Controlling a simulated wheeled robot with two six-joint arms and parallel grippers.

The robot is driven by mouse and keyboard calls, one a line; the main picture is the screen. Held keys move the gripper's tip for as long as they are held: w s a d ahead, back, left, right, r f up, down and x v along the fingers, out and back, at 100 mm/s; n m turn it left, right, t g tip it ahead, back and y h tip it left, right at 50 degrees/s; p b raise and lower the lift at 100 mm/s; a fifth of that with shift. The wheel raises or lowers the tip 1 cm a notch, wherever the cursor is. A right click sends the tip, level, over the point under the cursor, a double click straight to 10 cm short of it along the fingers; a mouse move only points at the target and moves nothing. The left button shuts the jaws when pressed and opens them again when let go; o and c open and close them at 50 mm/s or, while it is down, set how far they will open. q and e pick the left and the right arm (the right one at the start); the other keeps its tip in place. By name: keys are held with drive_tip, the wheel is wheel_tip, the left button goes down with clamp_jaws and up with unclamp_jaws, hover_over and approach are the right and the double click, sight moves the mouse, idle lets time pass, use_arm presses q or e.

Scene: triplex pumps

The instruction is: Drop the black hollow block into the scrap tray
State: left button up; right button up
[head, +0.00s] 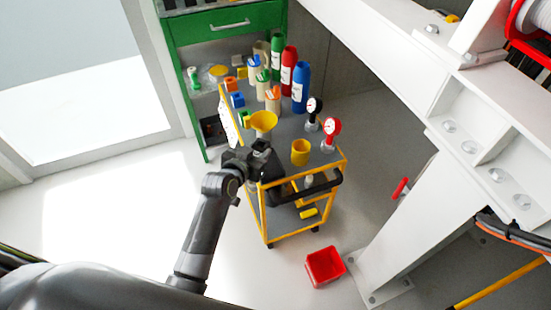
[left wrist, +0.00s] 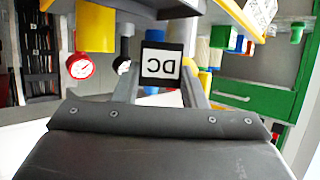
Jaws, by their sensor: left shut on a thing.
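My left gripper (head: 258,154) is over the near left corner of the trolley. In the left wrist view its two fingers are shut on a black block (left wrist: 161,48) with a white face marked "DC". The block also shows in the head view as a small dark piece (head: 262,144) at the fingertips. Whether it is hollow cannot be seen. A red open tray (head: 325,267), the likely scrap tray, sits on the floor right of the trolley's near end, well away from the gripper. I see nothing in it. My right gripper is not in view.
The yellow-framed trolley (head: 305,232) carries a yellow funnel (head: 263,121), a yellow cup (head: 300,152), a red gauge (head: 332,128), a black gauge (head: 313,107) and several bottles. A white steel frame (head: 398,225) stands right of the red tray. Floor left of the trolley is clear.

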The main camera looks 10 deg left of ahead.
use_arm(q)
drive_tip(key=o, duration=1.2)
drive_tip(key=shift+c, duration=0.2)
drive_tip(key=p+v, duration=0.1)
drive_tip(key=v, duration=1.6)
drive_tip(key=shift+s, duration=0.2)
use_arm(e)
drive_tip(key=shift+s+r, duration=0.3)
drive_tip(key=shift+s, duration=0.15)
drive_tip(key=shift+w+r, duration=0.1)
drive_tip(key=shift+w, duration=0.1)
